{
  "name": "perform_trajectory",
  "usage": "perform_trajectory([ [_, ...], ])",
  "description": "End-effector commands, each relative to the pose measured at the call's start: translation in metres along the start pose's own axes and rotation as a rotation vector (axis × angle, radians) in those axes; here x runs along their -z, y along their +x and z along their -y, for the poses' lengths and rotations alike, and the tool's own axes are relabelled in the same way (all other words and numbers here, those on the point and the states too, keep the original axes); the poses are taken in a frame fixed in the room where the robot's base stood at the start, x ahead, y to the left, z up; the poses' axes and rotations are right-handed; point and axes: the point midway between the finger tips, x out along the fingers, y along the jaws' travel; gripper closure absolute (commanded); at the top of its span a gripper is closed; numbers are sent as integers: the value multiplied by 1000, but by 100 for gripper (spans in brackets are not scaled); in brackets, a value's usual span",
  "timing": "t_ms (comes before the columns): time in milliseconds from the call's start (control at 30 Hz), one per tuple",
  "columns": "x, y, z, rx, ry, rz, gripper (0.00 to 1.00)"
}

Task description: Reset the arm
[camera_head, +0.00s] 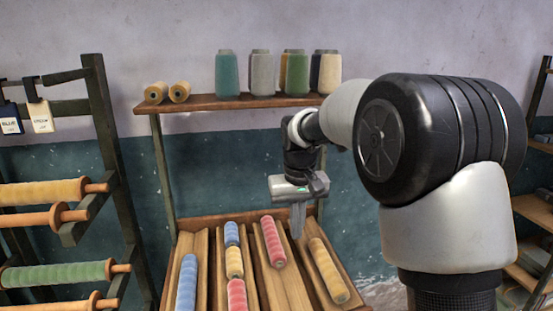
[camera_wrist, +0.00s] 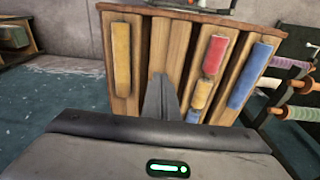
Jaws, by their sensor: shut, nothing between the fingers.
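My gripper (camera_head: 297,222) hangs from my arm at the centre of the head view, pointing down above the wooden slotted rack. Its fingers are together with nothing between them. In the wrist view the closed fingers (camera_wrist: 161,98) show in front of the rack's slats. The rack (camera_head: 203,253) holds several colored rolls. A yellow roll (camera_head: 328,270) lies to the right of the fingers and a red roll (camera_head: 273,241) to their left in the head view. I cannot tell the exact gap between fingertips and rack.
A shelf (camera_head: 215,104) with several thread cones stands behind the rack. A frame with wound rods, including a green one (camera_head: 60,274), is at the left. Another shelving unit (camera_head: 533,210) is at the right. In the wrist view, open floor (camera_wrist: 50,100) lies left of the rack.

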Motion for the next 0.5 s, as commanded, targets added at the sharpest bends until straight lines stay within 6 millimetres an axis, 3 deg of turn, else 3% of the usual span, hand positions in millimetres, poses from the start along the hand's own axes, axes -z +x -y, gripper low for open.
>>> perform_trajectory([
  [33, -19, -29, -7, -7, 12, -33, 100],
  [200, -85, -87, -25, -21, 51, -127, 100],
  [333, -141, -115, -36, -30, 83, -199, 100],
  [500, -212, -128, -42, -33, 126, -289, 100],
])
